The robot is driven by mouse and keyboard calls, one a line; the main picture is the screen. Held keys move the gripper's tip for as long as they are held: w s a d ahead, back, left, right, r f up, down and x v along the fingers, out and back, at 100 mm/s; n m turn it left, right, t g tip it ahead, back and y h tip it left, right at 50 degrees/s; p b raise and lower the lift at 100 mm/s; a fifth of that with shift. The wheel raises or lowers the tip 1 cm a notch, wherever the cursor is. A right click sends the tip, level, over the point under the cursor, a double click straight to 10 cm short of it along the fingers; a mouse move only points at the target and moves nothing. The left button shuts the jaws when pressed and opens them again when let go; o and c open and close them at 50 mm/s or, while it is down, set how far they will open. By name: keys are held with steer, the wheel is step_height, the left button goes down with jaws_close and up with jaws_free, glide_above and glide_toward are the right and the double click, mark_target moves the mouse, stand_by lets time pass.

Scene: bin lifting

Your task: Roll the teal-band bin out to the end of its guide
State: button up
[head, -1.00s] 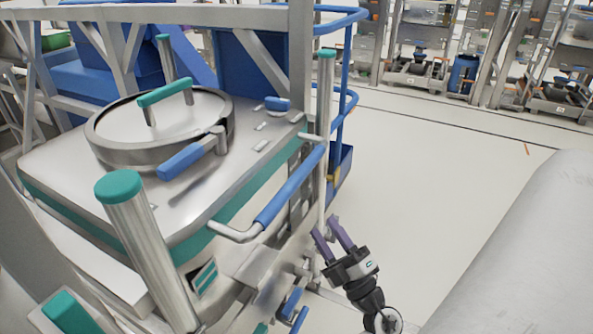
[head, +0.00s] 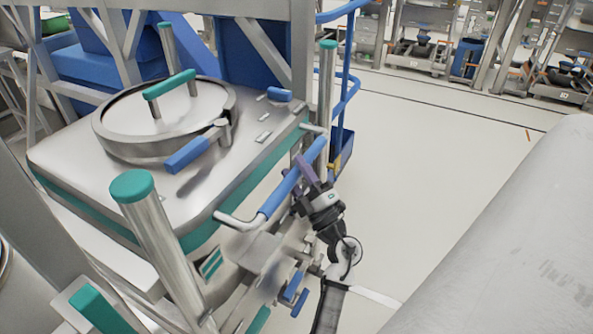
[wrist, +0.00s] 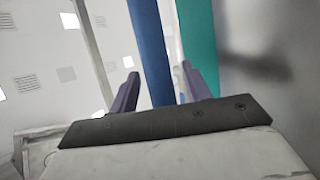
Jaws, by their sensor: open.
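The metal bin (head: 75,158) with a teal band (head: 232,192) round its upper edge stands on the left in the head view, inside a grey frame. A handle with a blue sleeve (head: 276,196) runs along its right side. My gripper (head: 303,168) is open at the far part of this handle. In the wrist view the blue handle (wrist: 150,45) appears between my two purple fingers (wrist: 160,72), with the teal band (wrist: 197,45) behind it on the right. I cannot tell how deep the handle sits between the fingers. The guide is not clearly visible.
Teal-capped posts (head: 150,235) stand at the bin's corners. A blue rail (head: 347,95) rises beyond it. Open pale floor (head: 420,160) lies to the right, with a large pale rounded surface (head: 510,240) at the lower right. Racks stand at the back.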

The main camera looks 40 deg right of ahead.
jaws_close()
stand_by(0.3)
